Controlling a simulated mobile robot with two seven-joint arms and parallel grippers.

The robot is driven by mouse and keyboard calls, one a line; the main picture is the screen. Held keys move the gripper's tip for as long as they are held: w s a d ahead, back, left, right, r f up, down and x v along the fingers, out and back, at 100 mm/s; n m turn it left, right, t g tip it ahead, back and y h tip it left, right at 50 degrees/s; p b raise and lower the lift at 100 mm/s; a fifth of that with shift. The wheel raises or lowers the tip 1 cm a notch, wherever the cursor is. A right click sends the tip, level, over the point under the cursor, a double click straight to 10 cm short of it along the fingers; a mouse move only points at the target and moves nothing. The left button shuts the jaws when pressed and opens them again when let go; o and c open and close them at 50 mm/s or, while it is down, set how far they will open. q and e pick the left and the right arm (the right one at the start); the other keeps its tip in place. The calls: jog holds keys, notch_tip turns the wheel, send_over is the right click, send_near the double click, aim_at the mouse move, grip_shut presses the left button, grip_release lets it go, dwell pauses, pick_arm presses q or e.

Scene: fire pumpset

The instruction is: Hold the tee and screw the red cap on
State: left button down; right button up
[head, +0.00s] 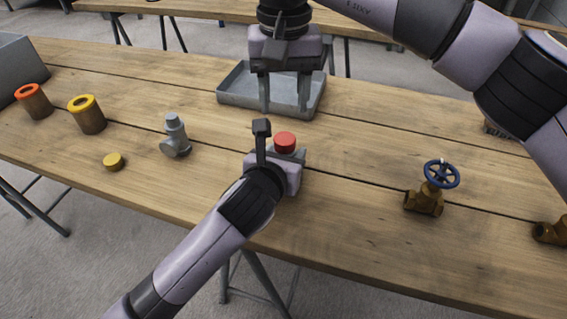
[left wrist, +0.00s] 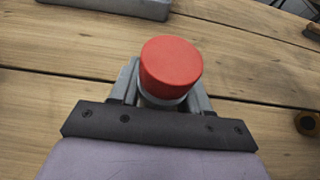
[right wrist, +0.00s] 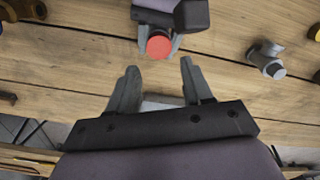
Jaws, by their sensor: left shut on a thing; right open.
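The red cap (head: 285,142) sits on top of a grey fitting (left wrist: 160,101) held in my left gripper (head: 288,156); it also shows in the left wrist view (left wrist: 171,68) and the right wrist view (right wrist: 159,45). The fitting's lower part is hidden by the fingers and cap, so I cannot tell how far the cap is screwed on. My left gripper is shut on this fitting over the middle of the table. My right gripper (head: 284,110) is open and empty, pointing down behind the cap, its fingers (right wrist: 155,88) apart from it.
A grey tee-shaped fitting (head: 174,137) and a yellow cap (head: 114,161) stand left of my left gripper. Two brown cylinders, orange-topped (head: 34,102) and yellow-topped (head: 88,116), stand farther left. A grey tray (head: 235,87) lies behind. A brass valve (head: 428,199) with blue wheel stands right.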

aim_at(284, 138)
notch_tip(284, 138, down, 8)
jog(key=shift+r, duration=0.1)
dwell(0.4)
jog(key=c, duration=0.9)
jog(key=shift+o, duration=0.2)
jog(key=m, duration=1)
jog(key=o, duration=1.2)
jog(key=shift+c, duration=0.2)
